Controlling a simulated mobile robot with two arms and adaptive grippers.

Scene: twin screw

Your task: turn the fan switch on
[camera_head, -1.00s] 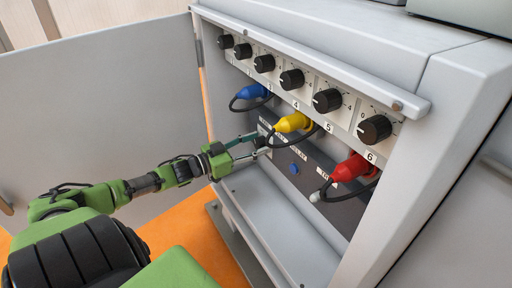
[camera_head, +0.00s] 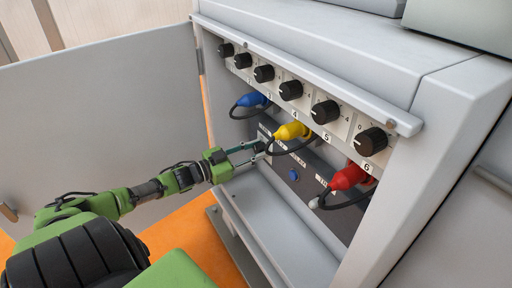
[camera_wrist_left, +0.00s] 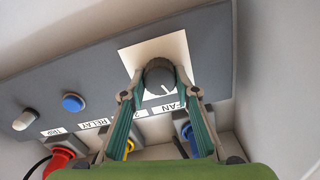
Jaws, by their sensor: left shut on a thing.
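The fan switch (camera_wrist_left: 159,77) is a dark round knob with a white pointer line on a pale square plate (camera_wrist_left: 178,48), above a label reading FAN in the left wrist view. My left gripper (camera_wrist_left: 160,92) has its two fingers on either side of the knob and is shut on it. In the head view the left gripper (camera_head: 262,146) reaches into the cabinet's lower panel, below the yellow plug, and hides most of the switch. My right gripper is not in view.
Blue (camera_head: 252,100), yellow (camera_head: 292,131) and red (camera_head: 348,177) plugs with black cables hang close above the panel. A blue button (camera_wrist_left: 73,103) and a white-tipped one (camera_wrist_left: 26,119) sit beside the switch. The open door (camera_head: 100,110) stands left.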

